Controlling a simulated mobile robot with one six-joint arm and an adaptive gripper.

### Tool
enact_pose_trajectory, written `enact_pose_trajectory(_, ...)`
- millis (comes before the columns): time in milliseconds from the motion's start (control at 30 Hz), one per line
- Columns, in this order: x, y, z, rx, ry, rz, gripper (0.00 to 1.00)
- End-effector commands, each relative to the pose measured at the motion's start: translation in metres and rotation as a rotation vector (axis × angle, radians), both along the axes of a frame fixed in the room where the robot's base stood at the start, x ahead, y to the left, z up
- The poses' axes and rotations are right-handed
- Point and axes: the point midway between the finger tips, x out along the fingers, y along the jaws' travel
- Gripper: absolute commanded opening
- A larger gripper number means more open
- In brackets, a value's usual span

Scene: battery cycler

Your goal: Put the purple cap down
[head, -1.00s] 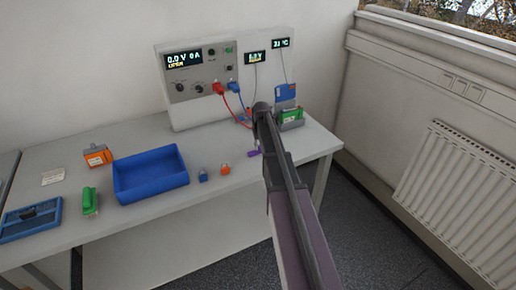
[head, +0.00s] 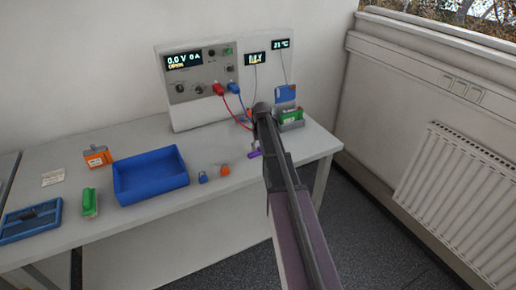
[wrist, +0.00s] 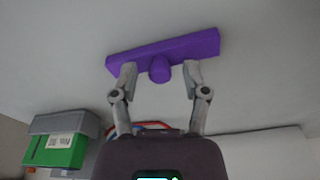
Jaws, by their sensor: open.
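The purple cap (wrist: 163,51) is a long bar with a round knob in its middle. In the wrist view it appears to lie flat on the pale bench top. My gripper (wrist: 161,75) is open, with one finger on each side of the knob and a gap to it. The fingertips are close to the bar's near edge; I cannot tell if they touch it. In the head view the cap (head: 254,154) shows as a small purple patch left of my arm, which hides part of that area.
A green battery (wrist: 57,151) sits in a grey holder (wrist: 78,123) near my gripper. The cycler (head: 205,110) with red and blue leads stands behind. A blue tray (head: 151,193), a small blue cap (head: 203,177) and an orange cap (head: 225,170) are to the left.

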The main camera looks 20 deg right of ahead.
Motion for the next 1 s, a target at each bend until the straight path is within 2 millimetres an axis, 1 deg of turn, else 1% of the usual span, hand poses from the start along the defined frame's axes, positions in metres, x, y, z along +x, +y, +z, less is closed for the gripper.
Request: enact_pose_trajectory(1000,-0.010,0.002,0.081,0.000,0.000,0.001,0.59)
